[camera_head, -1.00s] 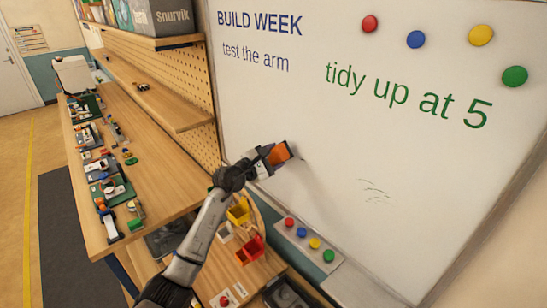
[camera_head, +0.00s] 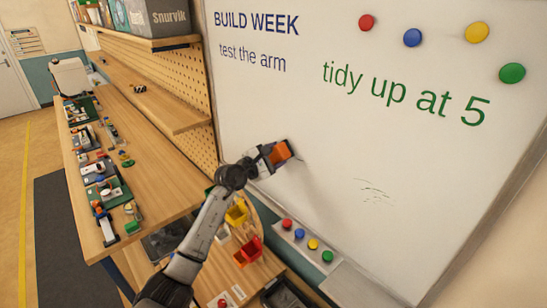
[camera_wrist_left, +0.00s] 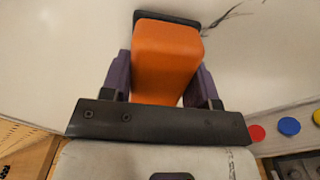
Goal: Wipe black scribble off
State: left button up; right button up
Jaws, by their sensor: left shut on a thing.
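My left gripper (camera_head: 268,156) is shut on an orange eraser (camera_head: 280,152) with a dark pad, close to the lower left part of the whiteboard (camera_head: 330,140). The eraser fills the space between the jaws in the left wrist view (camera_wrist_left: 166,60). I cannot tell whether its pad touches the board. The black scribble (camera_head: 374,191) is a few thin, faint strokes on the board, right of the eraser. Dark strokes of the scribble also show at the upper right of the left wrist view (camera_wrist_left: 222,17). My right gripper is not in view.
Blue writing (camera_head: 256,24) and green writing (camera_head: 405,94) are on the board, with round magnets (camera_head: 412,38) at the upper right. A ledge with several magnets (camera_head: 305,240) runs below. A workbench (camera_head: 150,170) with parts and a pegboard (camera_head: 175,80) stand left.

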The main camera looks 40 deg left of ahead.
pick_arm(q)
jog(key=shift+w, duration=0.3)
